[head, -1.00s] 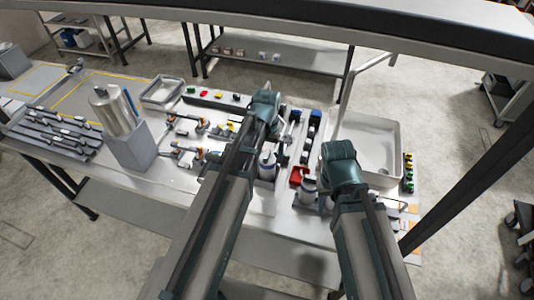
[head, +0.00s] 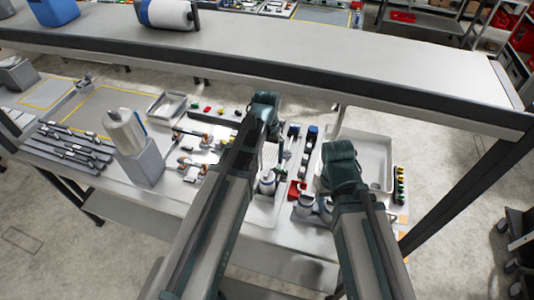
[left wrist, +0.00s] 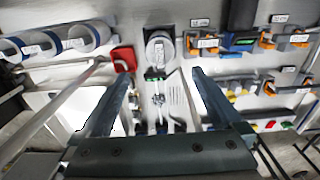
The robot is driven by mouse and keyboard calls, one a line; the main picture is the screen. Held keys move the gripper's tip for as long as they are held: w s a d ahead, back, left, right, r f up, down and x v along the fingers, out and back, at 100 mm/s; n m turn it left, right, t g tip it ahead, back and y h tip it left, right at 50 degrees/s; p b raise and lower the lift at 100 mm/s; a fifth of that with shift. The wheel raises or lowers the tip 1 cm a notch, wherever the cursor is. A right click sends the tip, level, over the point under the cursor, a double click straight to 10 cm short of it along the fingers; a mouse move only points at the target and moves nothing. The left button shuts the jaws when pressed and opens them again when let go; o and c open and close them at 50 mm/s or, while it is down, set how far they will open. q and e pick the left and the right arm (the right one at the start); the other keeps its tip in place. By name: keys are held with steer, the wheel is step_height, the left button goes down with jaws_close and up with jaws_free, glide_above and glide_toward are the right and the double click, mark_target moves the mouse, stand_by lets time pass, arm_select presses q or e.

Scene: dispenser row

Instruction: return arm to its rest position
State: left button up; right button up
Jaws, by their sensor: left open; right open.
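My left arm reaches up over the bench in the head view, and my left gripper (head: 279,130) hangs near the middle of it. In the left wrist view the left gripper (left wrist: 160,85) is open, with nothing between its two fingers. Below it are a white-capped cylinder (left wrist: 160,48) in a dark holder and small metal and green parts. My right arm comes in from the lower right, and my right gripper (head: 338,172) is over the bench by the white tray; its fingers are mostly hidden by its own wrist.
The white tray (head: 377,150) stands at the bench's right. A red block (head: 297,190) and white bottles (head: 306,206) stand between the arms. A tilted cylinder on a grey stand (head: 147,165) is at left. A long shelf (head: 300,58) spans above the bench's far side.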

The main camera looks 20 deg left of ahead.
arm_select(q)
steer(key=shift+f, duration=0.1)
arm_select(e)
steer(key=shift+f, duration=0.1)
arm_select(q)
steer(key=s+d+f+m+b, duration=0.1)
steer(key=s+d+f+b, duration=0.2)
steer(key=s+f+b, duration=0.1)
steer(key=s+d+f+m+b, duration=0.1)
steer(key=s+d+f+b, duration=0.3)
steer(key=f+b, duration=0.3)
steer(key=s+d+f+m+y+b, duration=0.1)
steer(key=s+d+f+b, duration=0.2)
steer(key=s+f+b, duration=0.3)
steer(key=shift+s+d, duration=0.1)
steer(key=shift+d, duration=0.15)
arm_select(e)
step_height(320, 180, down, 17)
steer(key=shift+f, duration=0.1)
arm_select(q)
steer(key=shift+r, duration=0.1)
